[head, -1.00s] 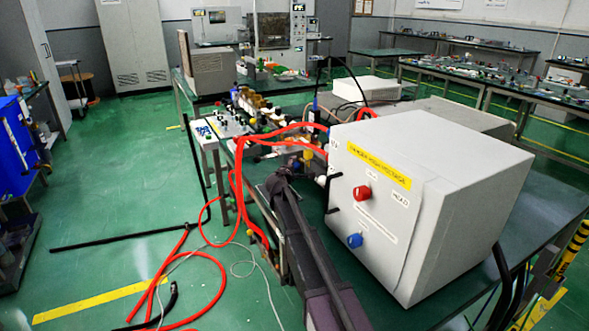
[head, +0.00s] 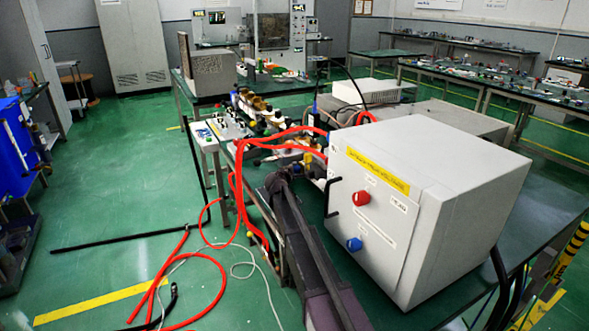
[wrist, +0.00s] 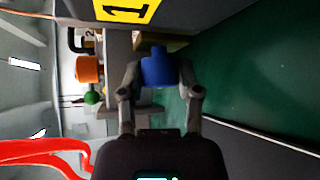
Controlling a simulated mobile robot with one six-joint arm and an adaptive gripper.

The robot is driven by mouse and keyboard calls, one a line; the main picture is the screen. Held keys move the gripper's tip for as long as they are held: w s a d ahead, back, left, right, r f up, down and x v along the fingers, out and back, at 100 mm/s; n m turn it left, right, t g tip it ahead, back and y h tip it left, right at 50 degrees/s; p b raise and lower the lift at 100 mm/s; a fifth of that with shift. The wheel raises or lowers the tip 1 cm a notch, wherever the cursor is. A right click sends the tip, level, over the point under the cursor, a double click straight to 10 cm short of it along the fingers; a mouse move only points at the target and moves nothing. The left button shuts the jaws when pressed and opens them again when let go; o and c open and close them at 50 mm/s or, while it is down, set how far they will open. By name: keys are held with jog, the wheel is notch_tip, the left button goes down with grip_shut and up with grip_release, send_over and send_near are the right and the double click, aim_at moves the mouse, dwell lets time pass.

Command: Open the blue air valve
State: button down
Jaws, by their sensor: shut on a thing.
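In the wrist view, the blue air valve (wrist: 157,66) is a rounded blue knob near the middle. My gripper (wrist: 158,78) has one finger on each side of it and is shut on it. A yellow label with a black 1 (wrist: 127,10) is just above the knob in that view. In the head view, my dark arm reaches in from the bottom centre toward the bench with the red hoses. The gripped valve cannot be made out there.
In the wrist view, an orange knob (wrist: 89,69) and a green knob (wrist: 92,97) are left of the valve. Red hoses (head: 236,190) hang to the left.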

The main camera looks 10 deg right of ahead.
dwell(0.4)
jog(key=shift+c, duration=1.5)
grip_release()
jog(key=shift+f+t+b, duration=0.15)
jog(key=shift+t+b, duration=0.15)
jog(key=shift+b, duration=0.45)
